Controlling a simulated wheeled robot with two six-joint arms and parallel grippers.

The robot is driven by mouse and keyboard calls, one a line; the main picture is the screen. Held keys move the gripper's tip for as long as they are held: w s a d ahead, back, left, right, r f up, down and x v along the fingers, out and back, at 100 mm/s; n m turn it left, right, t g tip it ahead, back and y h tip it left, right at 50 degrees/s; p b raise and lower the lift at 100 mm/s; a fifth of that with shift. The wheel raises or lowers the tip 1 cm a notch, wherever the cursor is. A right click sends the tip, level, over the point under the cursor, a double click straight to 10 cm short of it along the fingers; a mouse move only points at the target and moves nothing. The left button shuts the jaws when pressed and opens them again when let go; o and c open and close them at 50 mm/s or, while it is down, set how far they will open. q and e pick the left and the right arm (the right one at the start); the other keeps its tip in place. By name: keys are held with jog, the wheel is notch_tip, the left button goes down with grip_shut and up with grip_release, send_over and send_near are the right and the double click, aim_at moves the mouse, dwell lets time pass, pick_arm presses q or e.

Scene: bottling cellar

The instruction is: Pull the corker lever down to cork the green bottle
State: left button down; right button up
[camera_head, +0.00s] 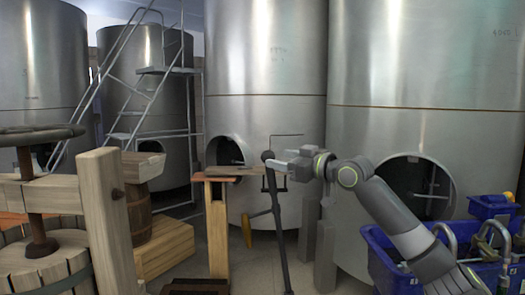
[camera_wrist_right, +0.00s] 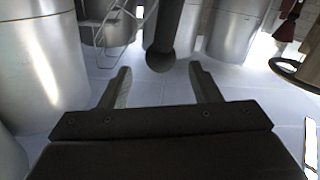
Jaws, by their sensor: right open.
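A dark lever bar (camera_head: 277,222) with a rounded knob at its top stands slightly tilted beside a wooden stand (camera_head: 217,235). My right gripper (camera_head: 274,164) is at the upper end of the bar, coming from the right. In the right wrist view my gripper (camera_wrist_right: 160,82) is open and empty. A thick dark rod with a round end (camera_wrist_right: 160,58) shows just ahead, centred between the fingertips. I cannot tell whether it touches them. I cannot make out the green bottle in either view. My left gripper is not in view.
A wooden press (camera_head: 108,215) stands at the left, with a barrel (camera_head: 139,212) behind. Large steel tanks (camera_head: 265,80) fill the back. Blue crates (camera_head: 385,258) with metal parts stand at the right, near my right arm. A yellow handle-like piece (camera_head: 246,230) hangs beside the bar.

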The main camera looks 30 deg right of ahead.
aim_at(265, 155)
jog(key=p+x, duration=0.2)
jog(key=x, duration=0.4)
jog(key=shift+w+a+r+p, duration=0.1)
jog(key=shift+w+a+p, duration=0.05)
jog(key=shift+w+p, duration=0.2)
jog(key=shift+w+a, duration=0.15)
jog(key=shift+w, duration=0.3)
grip_shut()
